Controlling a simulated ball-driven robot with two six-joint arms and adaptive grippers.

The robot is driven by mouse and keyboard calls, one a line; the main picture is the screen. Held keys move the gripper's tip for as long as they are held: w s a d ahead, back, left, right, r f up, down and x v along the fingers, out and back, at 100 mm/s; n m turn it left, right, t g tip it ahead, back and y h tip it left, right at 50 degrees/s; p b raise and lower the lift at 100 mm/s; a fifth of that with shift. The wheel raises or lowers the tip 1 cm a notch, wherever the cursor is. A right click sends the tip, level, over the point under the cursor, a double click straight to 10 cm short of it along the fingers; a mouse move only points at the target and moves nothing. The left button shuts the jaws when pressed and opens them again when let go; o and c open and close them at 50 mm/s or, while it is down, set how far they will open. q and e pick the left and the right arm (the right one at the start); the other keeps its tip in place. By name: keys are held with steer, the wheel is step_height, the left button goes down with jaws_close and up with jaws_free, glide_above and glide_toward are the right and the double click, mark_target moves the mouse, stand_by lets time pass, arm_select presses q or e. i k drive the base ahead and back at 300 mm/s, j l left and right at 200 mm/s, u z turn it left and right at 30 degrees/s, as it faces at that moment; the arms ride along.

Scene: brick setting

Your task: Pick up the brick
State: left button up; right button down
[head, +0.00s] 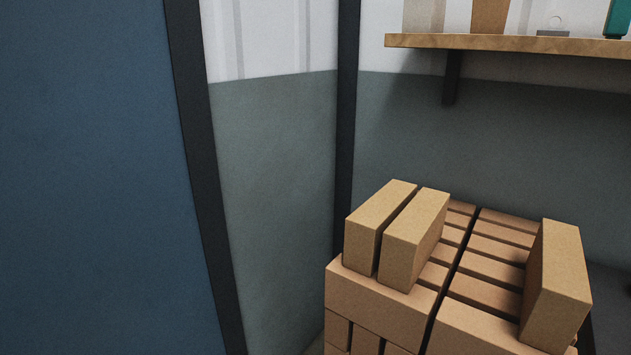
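Several tan bricks form a stack at the lower right of the head view. On its top, two bricks stand on edge side by side at the left: one brick (376,226) and, just to its right, another brick (412,240) with a thin gap between them. A third brick (556,284) stands on edge at the right end of the stack. The layers below are flat rows of bricks (379,304), and the stack's bottom is cut off by the frame. Neither of my grippers is in view.
A wooden shelf (520,44) with several containers on it hangs on the wall at the upper right, held by a dark bracket (452,78). A large blue panel (90,190) fills the left side. Dark posts (346,130) stand along the grey-green wall (275,200) behind the stack.

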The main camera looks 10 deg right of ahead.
mark_target(557, 298)
steer(key=l+z, duration=0.15)
steer(key=z, duration=1.5)
steer(key=i+j, duration=0.05)
